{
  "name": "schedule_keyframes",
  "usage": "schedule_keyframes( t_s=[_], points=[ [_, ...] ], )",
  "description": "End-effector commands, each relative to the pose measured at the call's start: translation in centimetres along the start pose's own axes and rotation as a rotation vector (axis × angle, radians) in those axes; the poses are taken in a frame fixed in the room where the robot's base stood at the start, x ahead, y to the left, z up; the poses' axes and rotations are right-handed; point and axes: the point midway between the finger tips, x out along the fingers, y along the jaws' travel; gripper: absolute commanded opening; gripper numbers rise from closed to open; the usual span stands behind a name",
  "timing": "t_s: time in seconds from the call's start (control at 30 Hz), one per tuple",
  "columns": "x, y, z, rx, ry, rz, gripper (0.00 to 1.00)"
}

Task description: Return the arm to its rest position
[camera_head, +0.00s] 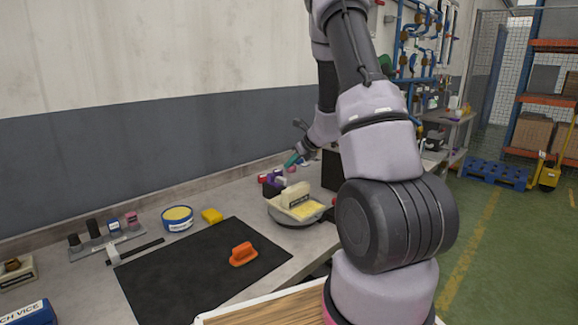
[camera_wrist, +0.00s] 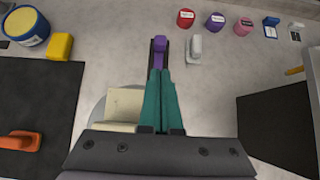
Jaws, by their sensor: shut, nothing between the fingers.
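My gripper (camera_head: 292,159) is above the far part of the workbench, with my arm reaching out over the bench from the right. In the wrist view its two teal fingers (camera_wrist: 159,75) are together with nothing between them. Just past the fingertips is a purple piece (camera_wrist: 159,46) on a dark upright strip; I cannot tell whether the tips touch it. A round grey turntable (camera_head: 275,217) carrying a cream block (camera_head: 296,194) sits on the bench; the fingers and gripper body hide part of it in the wrist view.
A black mat (camera_head: 185,275) holds an orange handled piece (camera_head: 243,254). A yellow block (camera_head: 212,216) and blue-rimmed tin (camera_head: 177,224) stand behind it. Red (camera_wrist: 186,18), purple (camera_wrist: 216,21) and pink (camera_wrist: 243,27) pots stand beyond my fingers. A dark panel (camera_wrist: 281,128) is at right.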

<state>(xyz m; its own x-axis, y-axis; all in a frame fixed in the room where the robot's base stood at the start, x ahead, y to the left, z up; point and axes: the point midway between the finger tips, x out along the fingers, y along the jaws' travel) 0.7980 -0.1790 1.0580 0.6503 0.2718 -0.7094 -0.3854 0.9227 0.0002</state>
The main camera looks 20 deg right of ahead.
Motion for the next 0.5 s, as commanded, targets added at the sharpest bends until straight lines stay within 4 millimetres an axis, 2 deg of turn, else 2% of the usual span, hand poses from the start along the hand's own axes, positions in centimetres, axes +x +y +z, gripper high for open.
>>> schedule_keyframes(
  t_s=[0.33, 0.43, 0.5],
  points=[
    [-0.4, 0.4, 0.5, -0.022, -0.006, 0.008, 0.00],
    [-2.1, 2.0, 2.3, -0.111, -0.028, 0.041, 0.00],
    [-4.2, 4.0, 4.2, -0.226, -0.052, 0.079, 0.00]
  ],
)
